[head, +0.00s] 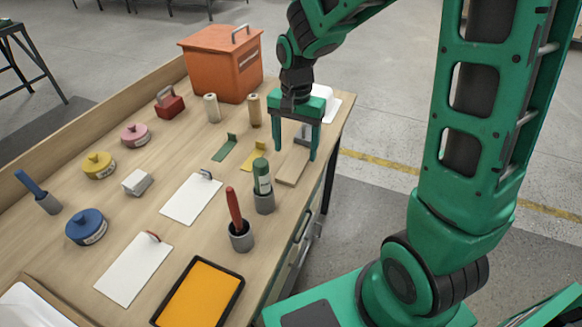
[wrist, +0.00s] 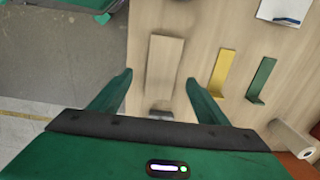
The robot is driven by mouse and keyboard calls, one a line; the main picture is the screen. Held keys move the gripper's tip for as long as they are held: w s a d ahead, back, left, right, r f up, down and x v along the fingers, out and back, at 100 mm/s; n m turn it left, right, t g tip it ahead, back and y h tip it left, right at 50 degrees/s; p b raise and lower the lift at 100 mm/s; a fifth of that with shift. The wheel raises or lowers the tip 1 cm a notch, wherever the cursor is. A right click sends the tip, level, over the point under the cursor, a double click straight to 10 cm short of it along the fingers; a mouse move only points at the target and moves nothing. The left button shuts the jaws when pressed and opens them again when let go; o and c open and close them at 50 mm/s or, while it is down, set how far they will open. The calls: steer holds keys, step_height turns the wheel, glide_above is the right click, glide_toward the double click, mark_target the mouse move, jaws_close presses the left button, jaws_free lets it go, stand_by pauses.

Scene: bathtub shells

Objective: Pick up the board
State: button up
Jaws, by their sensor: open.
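A flat wooden board (head: 289,172) lies on the workbench near its right edge, with a grey part (head: 302,136) at its far end. In the wrist view the board (wrist: 164,60) lies lengthwise ahead of the fingers, and the grey part (wrist: 160,115) shows between them. My gripper (head: 295,153) is open and empty, pointing down over the board. In the wrist view its two fingertips (wrist: 158,80) stand on either side of the board's near end. I cannot tell the exact height of the fingertips above the bench.
Yellow (head: 253,156) and green (head: 226,148) angled strips lie left of the board. White clipboards (head: 192,198), an orange box (head: 222,65) and several lidded tins share the bench (head: 150,215). The bench edge is close on the right.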

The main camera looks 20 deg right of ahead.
mark_target(294, 165)
steer(key=shift+w+a+f, duration=0.1)
steer(key=shift+w+f, duration=0.05)
steer(key=shift+f, duration=1.3)
steer(key=shift+w+f, duration=0.1)
steer(key=shift+f, duration=1.3)
steer(key=c, duration=1.2)
steer(key=shift+r, duration=0.15)
